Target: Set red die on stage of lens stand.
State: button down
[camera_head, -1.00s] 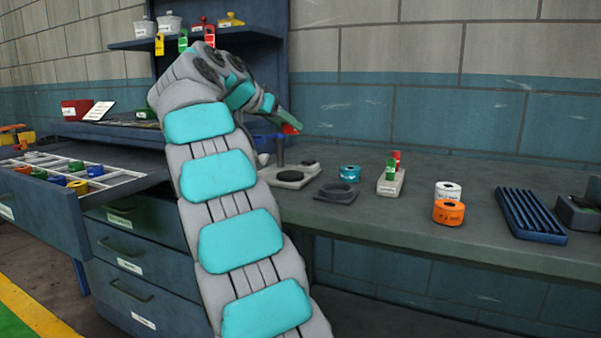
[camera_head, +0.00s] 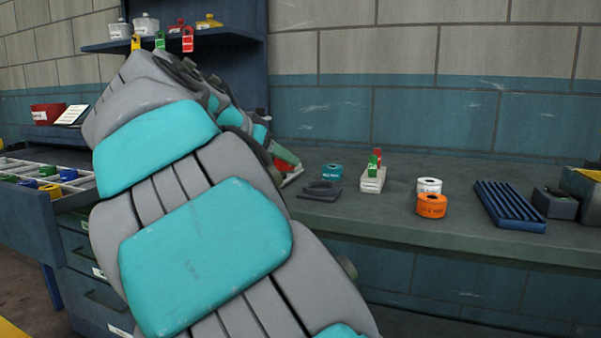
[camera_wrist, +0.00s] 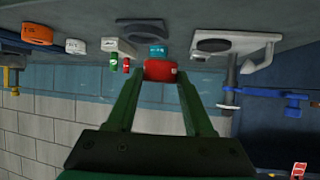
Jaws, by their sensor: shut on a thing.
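The red die (camera_wrist: 160,70) is held between the green fingers of my gripper (camera_wrist: 162,82) in the wrist view, which shows the bench upside down. In the head view my gripper (camera_head: 284,160) is beyond my arm, with a bit of red die (camera_head: 283,166) showing at its tips. The lens stand (camera_wrist: 236,40) has a pale base with a dark round stage (camera_wrist: 213,45) and a grey post. In the wrist view it is to the right of the die, apart from it. In the head view my arm hides most of it.
On the bench are a dark flat piece (camera_head: 321,191), a teal roll (camera_head: 332,171), a pale block with red and green tags (camera_head: 373,180), white (camera_head: 429,185) and orange (camera_head: 432,205) rolls, and a blue ribbed tray (camera_head: 509,206). An open drawer (camera_head: 30,205) is at left.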

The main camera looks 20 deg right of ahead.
jog(key=p, duration=0.3)
send_over(267, 176)
jog(key=shift+w+d+f, duration=0.1)
jog(key=shift+f, duration=2.35)
jog(key=shift+f, duration=0.2)
jog(key=c, duration=0.6)
grip_release()
jog(key=shift+o, duration=0.2)
jog(key=shift+r, duration=0.1)
jog(key=shift+r, duration=0.15)
jog(key=v, duration=1.2)
jog(key=shift+b, duration=0.3)
